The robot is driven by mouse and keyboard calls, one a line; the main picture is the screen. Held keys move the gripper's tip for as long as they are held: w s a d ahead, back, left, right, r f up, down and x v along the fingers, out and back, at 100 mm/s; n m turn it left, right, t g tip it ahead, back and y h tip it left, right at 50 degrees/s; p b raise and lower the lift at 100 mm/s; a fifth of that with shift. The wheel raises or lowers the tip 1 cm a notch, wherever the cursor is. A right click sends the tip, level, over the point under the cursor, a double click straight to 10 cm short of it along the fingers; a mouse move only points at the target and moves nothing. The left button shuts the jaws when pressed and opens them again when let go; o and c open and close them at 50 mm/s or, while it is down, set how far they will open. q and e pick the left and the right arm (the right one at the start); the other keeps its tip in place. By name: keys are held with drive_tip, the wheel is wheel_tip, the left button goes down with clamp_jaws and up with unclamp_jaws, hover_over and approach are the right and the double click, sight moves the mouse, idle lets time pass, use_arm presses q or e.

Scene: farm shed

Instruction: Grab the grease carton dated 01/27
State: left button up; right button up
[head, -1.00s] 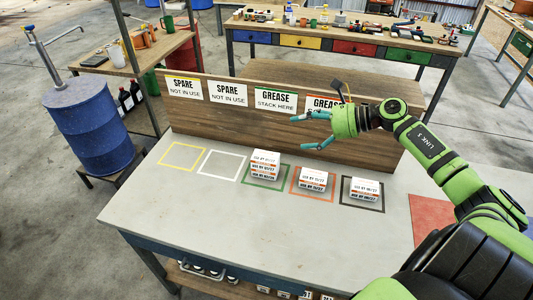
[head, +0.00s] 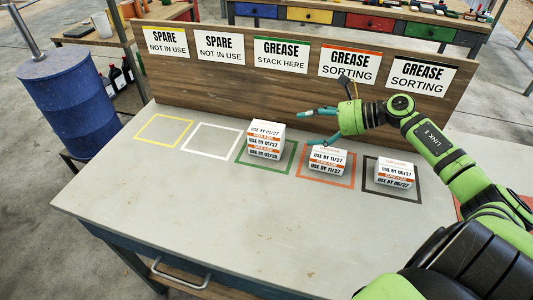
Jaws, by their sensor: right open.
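A shorter stack (head: 327,160) in the orange square reads 11/27. Another stack (head: 394,174) in the black square appears to read 06/27. My right gripper (head: 308,127) is open and empty, its teal fingers pointing left. In the picture it lies right of the green-square stack and above the orange-square stack, apart from both. My left gripper is out of view.
Yellow (head: 163,131) and white (head: 211,140) squares on the workbench (head: 170,200) are empty. A wooden backboard (head: 290,90) with SPARE and GREASE signs stands behind. A blue barrel (head: 75,110) is at the left. The bench front is clear.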

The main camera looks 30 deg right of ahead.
sight(282, 139)
drive_tip(key=w+a+f, duration=0.1)
drive_tip(key=w+a+f+p, duration=0.1)
drive_tip(key=f, duration=0.1)
drive_tip(key=w+a+f, duration=0.2)
drive_tip(key=shift+f+p, duration=0.2)
drive_tip(key=shift+p, duration=0.15)
drive_tip(key=shift+w+a+f, duration=0.1)
drive_tip(key=shift+a+f, duration=0.1)
drive_tip(key=shift+a, duration=0.05)
drive_tip(key=shift+f, duration=0.25)
drive_tip(key=shift+w, duration=0.15)
drive_tip(key=c, duration=0.8)
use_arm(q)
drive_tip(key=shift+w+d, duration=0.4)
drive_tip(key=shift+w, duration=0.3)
use_arm(e)
drive_tip(key=c, duration=0.5)
